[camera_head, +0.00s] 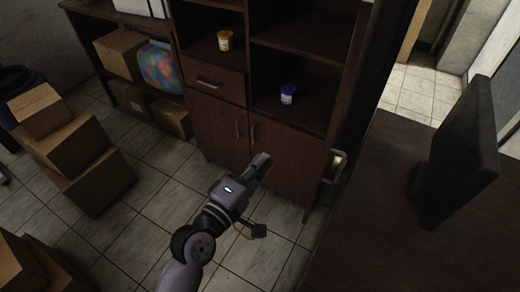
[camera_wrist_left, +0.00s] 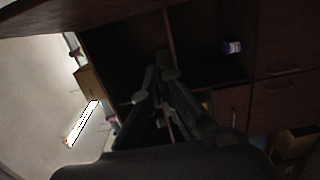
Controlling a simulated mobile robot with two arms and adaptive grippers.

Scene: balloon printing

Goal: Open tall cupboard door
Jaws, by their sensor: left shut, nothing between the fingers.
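A dark brown wooden cupboard (camera_head: 210,103) stands at the back of the head view, with open shelves above and a pair of closed lower doors. The left door (camera_head: 215,135) and right door (camera_head: 290,165) have upright handles (camera_head: 253,133) near their shared seam. A larger metal handle (camera_head: 335,168) sits at the cupboard's right edge; I cannot tell which panel it belongs to. My left gripper (camera_head: 261,163) is shut and empty, in front of the right lower door; whether it touches is unclear. It also shows in the wrist view (camera_wrist_left: 160,78). My right gripper is not in view.
A yellow jar (camera_head: 225,40) and a purple jar (camera_head: 288,93) stand on shelves. Cardboard boxes (camera_head: 80,160) are stacked at the left. A dark table (camera_head: 390,220) with a monitor (camera_head: 465,145) fills the right. Tiled floor (camera_head: 165,185) is clear before the cupboard.

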